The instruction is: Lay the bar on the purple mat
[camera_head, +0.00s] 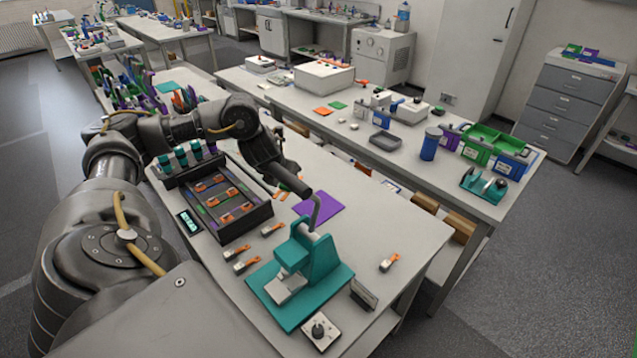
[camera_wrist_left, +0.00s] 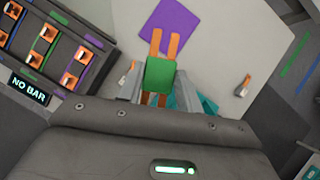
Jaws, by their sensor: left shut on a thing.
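The bar shows in the left wrist view as a green block (camera_wrist_left: 160,75) with two orange prongs pointing toward the top of the picture. My left gripper (camera_wrist_left: 158,92) is shut on it. In the head view this gripper (camera_head: 285,183) is above the bench, between the dark battery tray and the purple mat, and mostly hides the bar. The purple mat (camera_head: 322,208) lies flat and bare on the bench, and it also shows in the left wrist view (camera_wrist_left: 168,28), beyond the prongs. My right gripper is not in view.
The dark battery tray (camera_head: 236,226) with orange clips stands left of the mat. Its display (camera_wrist_left: 29,89) reads "NO BAR". A teal press (camera_head: 318,262) stands in front of the mat. Several small orange-and-metal clips (camera_head: 389,262) lie around. The bench right of the mat is clear.

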